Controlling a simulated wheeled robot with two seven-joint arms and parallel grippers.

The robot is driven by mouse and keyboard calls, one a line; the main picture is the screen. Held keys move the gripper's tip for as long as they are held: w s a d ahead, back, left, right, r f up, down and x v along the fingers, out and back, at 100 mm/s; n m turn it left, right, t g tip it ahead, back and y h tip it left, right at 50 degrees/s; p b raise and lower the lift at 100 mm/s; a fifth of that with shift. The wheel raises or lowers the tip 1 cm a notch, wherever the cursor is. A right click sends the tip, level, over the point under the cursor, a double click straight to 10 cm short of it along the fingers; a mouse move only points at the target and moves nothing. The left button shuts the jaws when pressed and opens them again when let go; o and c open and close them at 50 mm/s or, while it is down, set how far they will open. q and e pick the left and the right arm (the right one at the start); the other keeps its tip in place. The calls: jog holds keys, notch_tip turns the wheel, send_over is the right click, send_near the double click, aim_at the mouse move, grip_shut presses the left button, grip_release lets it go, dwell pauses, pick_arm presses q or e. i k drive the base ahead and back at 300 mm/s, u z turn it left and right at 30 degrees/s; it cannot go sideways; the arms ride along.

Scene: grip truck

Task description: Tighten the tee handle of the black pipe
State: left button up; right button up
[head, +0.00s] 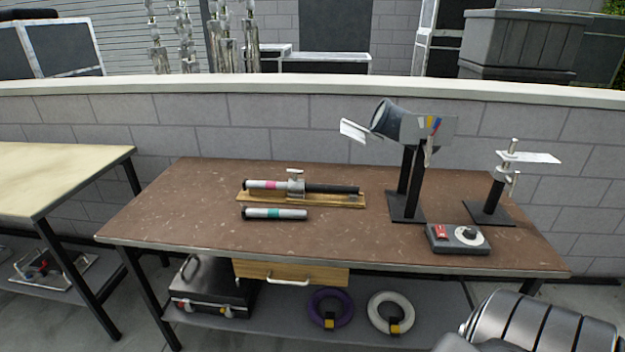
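A black pipe (333,189) lies level along a wooden board on the table, right of a silver pipe with a pink band (262,185). A metal clamp (296,187) sits where the two meet. A small light tee handle (295,172) stands on top of the clamp. How tight it is cannot be seen. A loose silver pipe with a teal band (274,214) lies in front of the board. Neither of my grippers is in view. Part of my arm shows at the lower right.
On the brown table (200,215), a spotlight (398,122) on a stand, a second stand (491,205) with a clamp and plate, and a control box (457,238) occupy the right side. The left side and front middle are clear. A wooden drawer (290,273) hangs below.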

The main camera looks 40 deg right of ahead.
aim_at(294, 173)
jog(key=z, duration=1.5)
jog(key=i, duration=0.55)
jog(key=u, duration=0.05)
